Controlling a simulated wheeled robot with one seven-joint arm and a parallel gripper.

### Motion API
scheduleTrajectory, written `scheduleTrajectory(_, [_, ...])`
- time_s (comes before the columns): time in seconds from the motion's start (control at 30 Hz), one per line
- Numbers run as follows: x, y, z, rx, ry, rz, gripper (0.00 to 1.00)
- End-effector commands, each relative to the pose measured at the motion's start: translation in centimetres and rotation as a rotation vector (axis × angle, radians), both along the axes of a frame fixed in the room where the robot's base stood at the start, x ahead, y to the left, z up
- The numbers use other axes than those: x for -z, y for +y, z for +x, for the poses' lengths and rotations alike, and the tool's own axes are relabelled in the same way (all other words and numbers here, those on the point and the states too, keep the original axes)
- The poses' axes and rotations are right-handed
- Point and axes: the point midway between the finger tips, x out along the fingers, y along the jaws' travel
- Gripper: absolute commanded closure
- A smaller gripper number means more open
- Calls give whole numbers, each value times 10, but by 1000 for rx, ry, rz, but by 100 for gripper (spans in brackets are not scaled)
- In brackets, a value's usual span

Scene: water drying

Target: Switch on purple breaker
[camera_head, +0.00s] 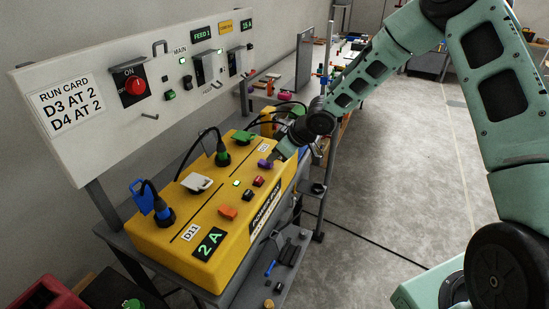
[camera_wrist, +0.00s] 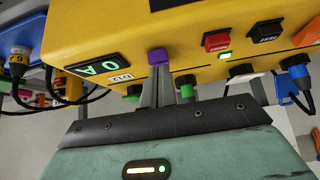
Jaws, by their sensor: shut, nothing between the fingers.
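The purple breaker (camera_head: 265,163) is a small rocker on top of the yellow power box (camera_head: 172,246), near its far right end. It also shows in the wrist view (camera_wrist: 158,57), beside a D12 label and a display reading 0 A (camera_wrist: 97,68). My gripper (camera_head: 280,153) is right at the breaker from the right. In the wrist view my gripper's fingers (camera_wrist: 162,70) are shut and empty, with their tips at the purple breaker's near edge. I cannot tell whether they touch it, or which way the rocker is tipped.
A red switch (camera_head: 259,181), a black switch (camera_head: 247,195) and an orange switch (camera_head: 228,211) sit nearby on the box. A green lamp (camera_head: 236,183) is lit; a display (camera_head: 209,243) reads 2 A. Plugs with cables stand behind. A white panel (camera_head: 75,65) rises at the back left.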

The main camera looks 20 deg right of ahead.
Motion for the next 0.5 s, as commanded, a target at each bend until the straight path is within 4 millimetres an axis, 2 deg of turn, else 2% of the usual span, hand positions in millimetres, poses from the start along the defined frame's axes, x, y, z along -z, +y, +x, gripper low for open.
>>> scheduleTrajectory(0.3, [1, 0, 0, 0, -1, 1, 100])
scheduleTrajectory(0.5, [13, -2, -2, 0, -34, 36, 100])
